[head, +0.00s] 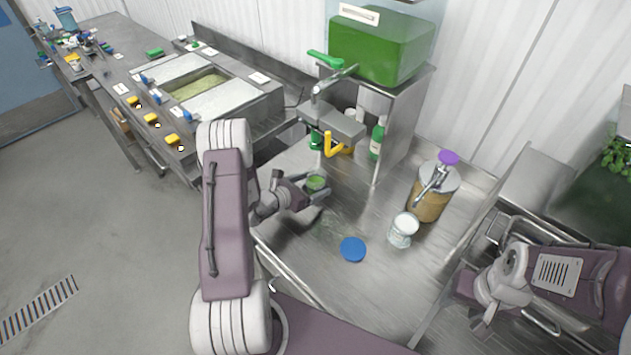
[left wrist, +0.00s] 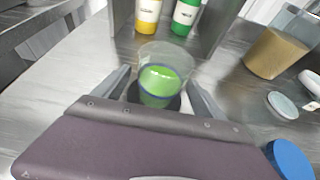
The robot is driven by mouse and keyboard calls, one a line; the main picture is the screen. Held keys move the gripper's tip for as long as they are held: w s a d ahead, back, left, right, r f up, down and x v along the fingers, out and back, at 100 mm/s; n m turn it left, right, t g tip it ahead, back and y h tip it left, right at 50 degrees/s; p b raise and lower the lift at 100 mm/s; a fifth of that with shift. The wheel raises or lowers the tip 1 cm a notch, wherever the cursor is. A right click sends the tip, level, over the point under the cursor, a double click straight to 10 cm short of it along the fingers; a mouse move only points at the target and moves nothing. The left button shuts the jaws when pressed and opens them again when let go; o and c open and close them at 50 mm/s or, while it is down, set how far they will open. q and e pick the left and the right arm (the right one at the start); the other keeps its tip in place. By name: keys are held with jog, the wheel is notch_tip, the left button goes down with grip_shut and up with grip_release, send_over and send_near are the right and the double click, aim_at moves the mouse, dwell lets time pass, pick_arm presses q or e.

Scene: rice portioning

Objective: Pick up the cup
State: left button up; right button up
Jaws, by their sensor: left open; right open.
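A clear cup with green contents (head: 316,182) stands on the steel counter in the middle of the head view. In the left wrist view the cup (left wrist: 163,76) stands upright between the two fingers of my left gripper (left wrist: 160,92). The fingers are open on either side of it, and I cannot tell whether either touches it. In the head view my left gripper (head: 312,192) reaches the cup from the left; the cup's lower part is partly hidden. My right gripper (head: 482,318) is at the lower right, well away from the cup, and open.
Yellow (left wrist: 148,14) and green (left wrist: 186,16) bottles stand behind the cup. A faucet (head: 335,145) overhangs nearby.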

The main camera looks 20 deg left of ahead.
pick_arm(q)
jog(key=shift+x, duration=1)
jog(key=shift+s, duration=0.15)
jog(key=c, duration=1.6)
jog(key=shift+r, duration=0.1)
